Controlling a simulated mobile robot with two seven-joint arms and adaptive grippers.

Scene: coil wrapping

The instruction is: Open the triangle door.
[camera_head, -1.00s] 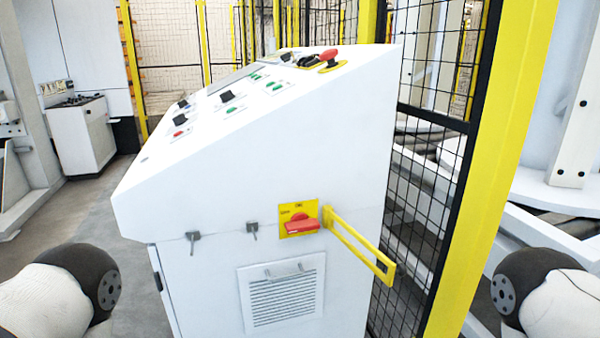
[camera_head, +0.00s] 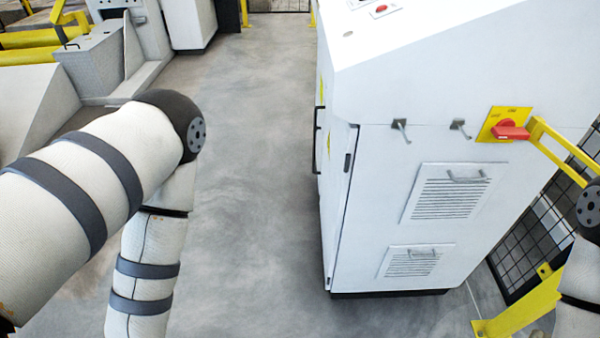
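I cannot tell which surface is the triangle door. A white cabinet (camera_head: 375,200) with a sloped top stands right of centre. Its side has two louvred vent panels, an upper one (camera_head: 432,205) and a lower one (camera_head: 398,263), each with a small handle. A dark upright handle (camera_head: 316,140) shows on its left face, beside a narrow edge seam. A red rotary switch (camera_head: 511,132) on a yellow plate sits at its upper right. My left arm reaches in at the left and bends down out of frame. Part of my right arm shows at the right edge. Both grippers are out of view.
Clear grey floor (camera_head: 245,120) lies between my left arm and the cabinet. Grey machinery with a sloped, wedge-like panel (camera_head: 35,110) stands at the left. A yellow bar juts from the switch area, with black mesh fencing (camera_head: 540,235) and a yellow post foot (camera_head: 520,308) at the right.

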